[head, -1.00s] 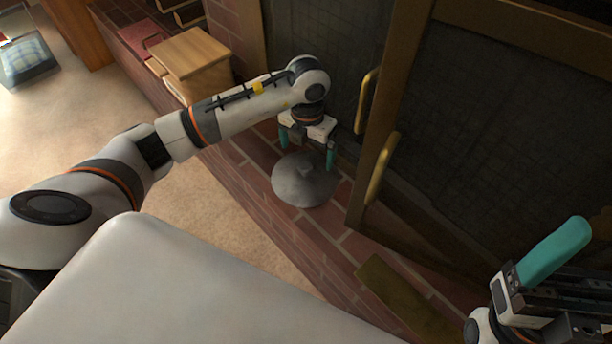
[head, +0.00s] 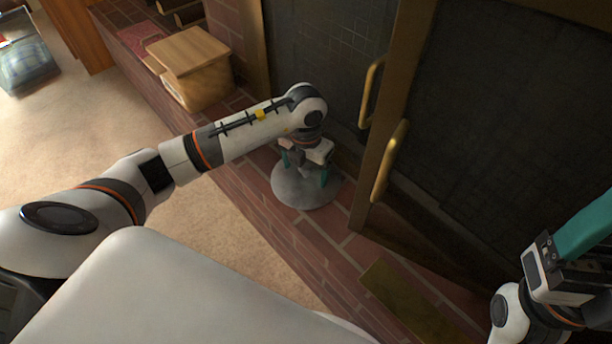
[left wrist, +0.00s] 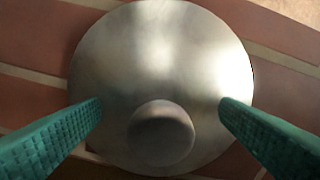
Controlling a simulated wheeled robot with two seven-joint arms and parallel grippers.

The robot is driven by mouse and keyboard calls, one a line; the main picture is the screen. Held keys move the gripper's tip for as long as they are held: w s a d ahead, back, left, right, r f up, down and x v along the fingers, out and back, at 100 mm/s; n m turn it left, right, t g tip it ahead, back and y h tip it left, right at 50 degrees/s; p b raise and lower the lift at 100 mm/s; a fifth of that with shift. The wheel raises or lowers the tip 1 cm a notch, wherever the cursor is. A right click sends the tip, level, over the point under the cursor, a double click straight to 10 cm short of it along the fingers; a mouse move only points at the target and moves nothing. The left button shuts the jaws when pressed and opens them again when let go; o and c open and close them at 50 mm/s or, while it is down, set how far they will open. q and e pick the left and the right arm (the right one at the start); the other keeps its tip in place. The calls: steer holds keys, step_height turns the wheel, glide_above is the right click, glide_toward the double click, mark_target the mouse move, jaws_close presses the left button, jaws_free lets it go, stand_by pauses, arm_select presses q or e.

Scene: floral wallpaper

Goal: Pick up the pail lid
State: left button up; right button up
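The pail lid (head: 290,190) is a round grey metal disc lying on the brick hearth. In the left wrist view the lid (left wrist: 165,60) fills the middle, with its round knob (left wrist: 160,133) low in the picture. My left gripper (head: 304,176) is just above the lid, pointing down, and hides part of it. Its teal fingers are open, one on each side of the knob, with gaps between them and the knob. My right gripper (head: 585,230) is at the lower right, cut off by the picture edge, with one teal finger showing.
The brick hearth (head: 325,243) runs diagonally along the fireplace. Dark fireplace doors with brass handles (head: 390,160) stand close to the right of the lid. A wooden box (head: 190,65) stands farther back. A brass-coloured plate (head: 405,298) lies nearer me.

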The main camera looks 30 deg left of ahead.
arm_select(q)
steer(key=shift+s, duration=0.1)
steer(key=c, duration=1.7)
steer(key=shift+o, duration=0.2)
